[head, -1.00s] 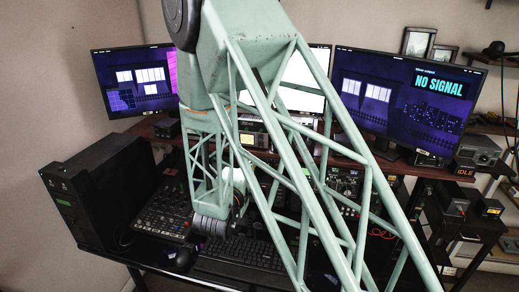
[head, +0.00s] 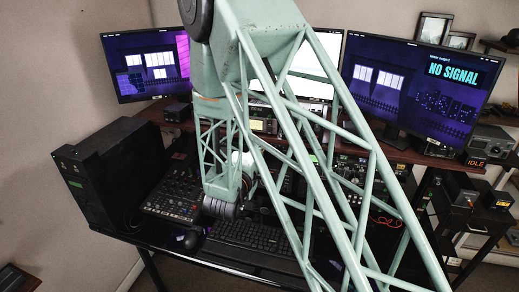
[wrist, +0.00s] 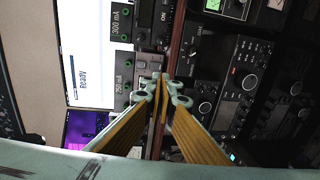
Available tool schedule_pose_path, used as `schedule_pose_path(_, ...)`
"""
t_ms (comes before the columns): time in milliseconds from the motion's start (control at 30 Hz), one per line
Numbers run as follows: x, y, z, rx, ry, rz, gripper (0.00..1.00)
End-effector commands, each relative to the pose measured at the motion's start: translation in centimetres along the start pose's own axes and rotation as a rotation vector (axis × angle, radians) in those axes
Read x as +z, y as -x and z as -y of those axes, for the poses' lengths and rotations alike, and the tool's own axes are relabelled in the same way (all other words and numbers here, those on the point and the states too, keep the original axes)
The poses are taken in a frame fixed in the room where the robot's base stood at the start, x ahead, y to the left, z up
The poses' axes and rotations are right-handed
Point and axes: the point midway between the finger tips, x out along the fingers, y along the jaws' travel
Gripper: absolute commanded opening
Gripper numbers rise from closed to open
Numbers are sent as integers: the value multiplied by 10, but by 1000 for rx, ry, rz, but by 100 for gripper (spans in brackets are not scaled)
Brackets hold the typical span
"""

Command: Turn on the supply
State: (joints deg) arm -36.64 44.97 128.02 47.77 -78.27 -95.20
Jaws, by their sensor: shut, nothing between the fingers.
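My gripper (wrist: 165,88) is shut and empty in the wrist view, its fingertips together in front of the equipment. In that sideways view, a dark panel marked 300 mA (wrist: 122,22) and another marked 250 mA (wrist: 122,80) are left of the fingertips. A dark unit with an ON label (wrist: 164,15) is just above them. I cannot tell which unit is the supply, or whether the fingertips touch anything. In the head view the fingers are hidden behind my arm.
A white screen marked Ready (wrist: 88,60) is at the left of the wrist view. A radio with knobs (wrist: 240,80) is at the right. In the head view, a black computer case (head: 110,175), a mixer (head: 172,195) and a keyboard (head: 255,238) crowd the desk. A monitor (head: 410,90) shows NO SIGNAL.

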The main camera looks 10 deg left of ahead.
Motion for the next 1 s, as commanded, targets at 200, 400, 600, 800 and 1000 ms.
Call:
schedule_pose_path(200,1,-27,0,1,0,1,0)
schedule_pose_path(400,1,-54,0,1,0,1,0)
schedule_pose_path(600,1,-80,-1,1,0,1,0)
schedule_pose_path(800,1,-103,0,0,0,1,0)
schedule_pose_path(1000,0,-116,0,1,1,0,0)
